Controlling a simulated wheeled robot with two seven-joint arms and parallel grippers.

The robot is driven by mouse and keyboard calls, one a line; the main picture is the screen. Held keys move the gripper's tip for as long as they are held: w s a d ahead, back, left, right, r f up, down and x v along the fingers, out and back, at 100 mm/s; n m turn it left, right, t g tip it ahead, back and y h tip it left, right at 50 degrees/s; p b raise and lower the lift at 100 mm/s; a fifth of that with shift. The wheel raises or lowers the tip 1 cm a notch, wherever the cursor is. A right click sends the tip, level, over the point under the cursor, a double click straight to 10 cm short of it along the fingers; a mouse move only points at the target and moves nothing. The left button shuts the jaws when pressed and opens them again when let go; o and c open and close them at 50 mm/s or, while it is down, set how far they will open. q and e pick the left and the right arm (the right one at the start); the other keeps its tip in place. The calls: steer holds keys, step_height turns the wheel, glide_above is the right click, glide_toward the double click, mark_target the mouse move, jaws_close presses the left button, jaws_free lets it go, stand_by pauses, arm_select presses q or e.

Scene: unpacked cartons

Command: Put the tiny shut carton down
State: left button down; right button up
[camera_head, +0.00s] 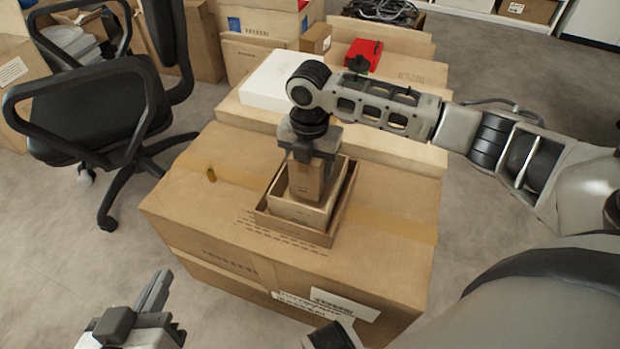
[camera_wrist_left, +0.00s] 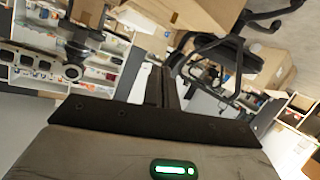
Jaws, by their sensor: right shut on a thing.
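The tiny shut carton (camera_head: 306,184) is brown and upright in the head view. My right gripper (camera_head: 312,160) points down and is shut on its top. The carton is inside or just over a small open carton (camera_head: 299,212), which sits within a slightly larger open tray-like carton (camera_head: 265,222). Whether the tiny carton's base touches the bottom is hidden by the walls. My left gripper (camera_head: 160,288) is empty at the lower left, away from the cartons; its fingers (camera_wrist_left: 162,88) lie close together in the left wrist view.
The open cartons stand on a big taped carton (camera_head: 200,215). Behind are a white flat box (camera_head: 268,82), a red box (camera_head: 364,54) and a small brown box (camera_head: 316,39). A black office chair (camera_head: 95,110) stands at left. The big carton's left top is mostly clear.

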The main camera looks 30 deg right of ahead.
mark_target(310, 178)
step_height(310, 178, down, 3)
steer(key=shift+f+b, duration=0.1)
steer(key=shift+b, duration=0.35)
arm_select(q)
steer(key=shift+d+r+t, duration=0.2)
steer(key=shift+r+t, duration=0.05)
steer(key=shift+t, duration=0.05)
steer(key=shift+r, duration=0.1)
arm_select(e)
steer(key=shift+f, duration=0.2)
steer(key=o, duration=0.8)
steer(key=shift+o, duration=0.2)
